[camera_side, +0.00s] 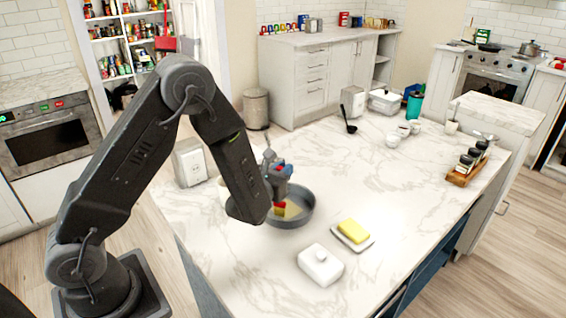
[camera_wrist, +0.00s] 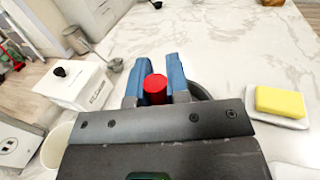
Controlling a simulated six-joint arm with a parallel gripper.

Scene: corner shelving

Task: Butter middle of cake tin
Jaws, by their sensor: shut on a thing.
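The dark round cake tin (camera_side: 308,210) stands on the marble counter. In the wrist view only part of its rim (camera_wrist: 200,91) shows, behind my fingers. My gripper (camera_side: 279,178) points down over the tin, shut on a red-handled tool that looks like a brush (camera_side: 280,208). Its yellow lower end is inside the tin; I cannot tell if it touches the bottom. In the wrist view the red handle end (camera_wrist: 155,88) sits between my blue fingers (camera_wrist: 156,82). The yellow butter (camera_side: 354,230) lies on a white dish (camera_side: 366,244) to the right of the tin.
A white canister (camera_side: 190,162) stands behind my arm. A black ladle (camera_side: 349,122), a white container (camera_side: 385,101) and a jar rack (camera_side: 466,168) are farther back. The counter's middle is clear.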

